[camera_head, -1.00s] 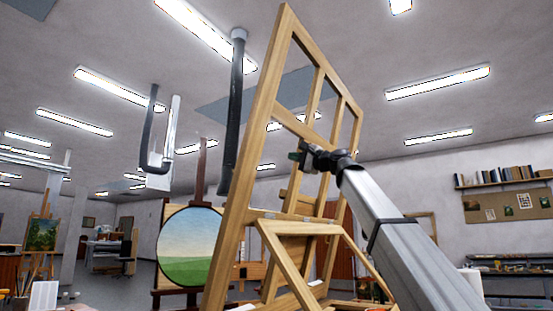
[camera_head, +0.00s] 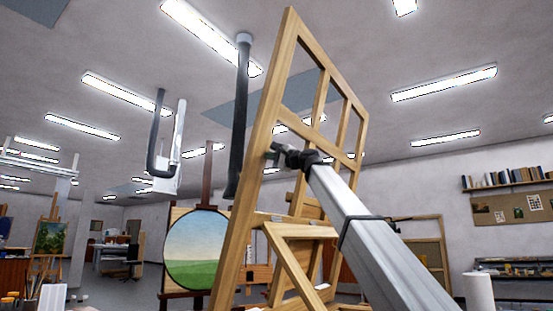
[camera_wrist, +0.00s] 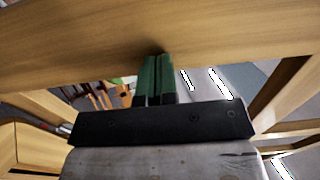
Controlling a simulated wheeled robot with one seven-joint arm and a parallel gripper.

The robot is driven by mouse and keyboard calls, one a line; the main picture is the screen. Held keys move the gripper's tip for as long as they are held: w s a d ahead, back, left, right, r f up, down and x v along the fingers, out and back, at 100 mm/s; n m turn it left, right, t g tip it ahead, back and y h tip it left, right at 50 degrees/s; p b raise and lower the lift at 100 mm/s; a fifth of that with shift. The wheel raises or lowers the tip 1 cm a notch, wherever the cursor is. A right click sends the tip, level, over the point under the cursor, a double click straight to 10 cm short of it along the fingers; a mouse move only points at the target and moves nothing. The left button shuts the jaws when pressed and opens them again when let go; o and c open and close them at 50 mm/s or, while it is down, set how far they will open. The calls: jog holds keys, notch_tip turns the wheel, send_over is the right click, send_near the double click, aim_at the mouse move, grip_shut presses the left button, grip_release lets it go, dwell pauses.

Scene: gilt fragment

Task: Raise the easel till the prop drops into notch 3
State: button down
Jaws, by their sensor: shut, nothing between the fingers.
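The easel (camera_head: 249,190) is a tall, leaning wooden frame with crossbars, in the middle of the head view. A smaller wooden frame with slanting legs (camera_head: 298,231) meets its lower part; I cannot tell whether this is the prop. No notches can be made out. My gripper (camera_head: 273,154) is at the easel's left upright, below the middle crossbar. In the wrist view, its green fingers (camera_wrist: 155,78) are together with nothing between them. Their tips meet or nearly meet a broad wooden bar (camera_wrist: 150,30); contact is unclear.
A round landscape painting (camera_head: 197,248) stands left of the easel. A dark hanging duct (camera_head: 240,120) comes down close to the easel's left. A white roll (camera_head: 478,290) stands at the lower right, below a bookshelf (camera_head: 508,178).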

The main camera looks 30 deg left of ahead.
aim_at(264, 162)
jog(key=shift+a, duration=0.1)
jog(key=x, duration=0.3)
jog(key=shift+a+r, duration=0.15)
jog(key=shift+a, duration=0.05)
jog(key=shift+d, duration=0.1)
jog(key=shift+d, duration=0.25)
jog(key=v, duration=1.3)
jog(key=shift+d+r, duration=0.25)
jog(key=shift+d, duration=0.05)
jog(key=shift+s, duration=0.15)
